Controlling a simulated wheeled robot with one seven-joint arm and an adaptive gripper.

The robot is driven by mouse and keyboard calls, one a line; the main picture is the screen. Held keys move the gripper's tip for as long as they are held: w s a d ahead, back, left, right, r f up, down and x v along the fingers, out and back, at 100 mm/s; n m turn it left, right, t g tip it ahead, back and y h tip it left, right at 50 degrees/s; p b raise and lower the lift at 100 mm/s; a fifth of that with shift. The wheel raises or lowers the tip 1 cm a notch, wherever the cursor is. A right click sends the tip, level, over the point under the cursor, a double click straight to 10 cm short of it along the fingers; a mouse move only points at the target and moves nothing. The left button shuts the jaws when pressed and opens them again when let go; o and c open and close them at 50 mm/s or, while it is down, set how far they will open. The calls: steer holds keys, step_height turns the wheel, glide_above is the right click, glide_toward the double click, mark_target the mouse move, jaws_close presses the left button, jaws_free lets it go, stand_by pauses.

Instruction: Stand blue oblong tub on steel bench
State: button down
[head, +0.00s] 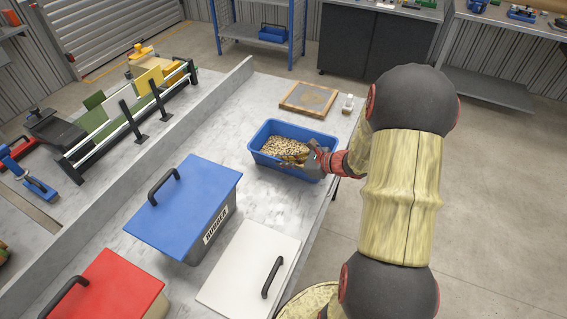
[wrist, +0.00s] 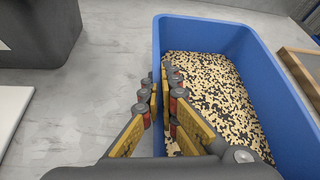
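The blue oblong tub (head: 264,161) stands upright on a grey mottled worktop, near its right edge, and holds speckled tan and black granules. In the wrist view the tub (wrist: 230,36) fills the right half. My gripper (head: 312,163) is at the tub's near right side in the head view. In the wrist view my gripper (wrist: 159,82) has one finger outside and one inside the tub's wall, with the rim between them. Whether the fingers press on the wall is unclear. A grey-topped bench (head: 490,88) with a lower shelf, possibly the steel bench, stands at the upper right.
A blue-lidded grey bin (head: 190,205), a white lid with handle (head: 250,265) and a red-lidded box (head: 105,285) are at the front. A framed board (head: 308,98) and small white bottle (head: 348,103) lie behind the tub. Open floor (head: 490,190) is at right.

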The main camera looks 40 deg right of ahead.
steer(key=c, duration=2.5)
jaws_free()
steer(key=shift+f, duration=0.15)
steer(key=o, duration=0.4)
steer(key=shift+c, duration=0.2)
steer(key=shift+o, duration=0.5)
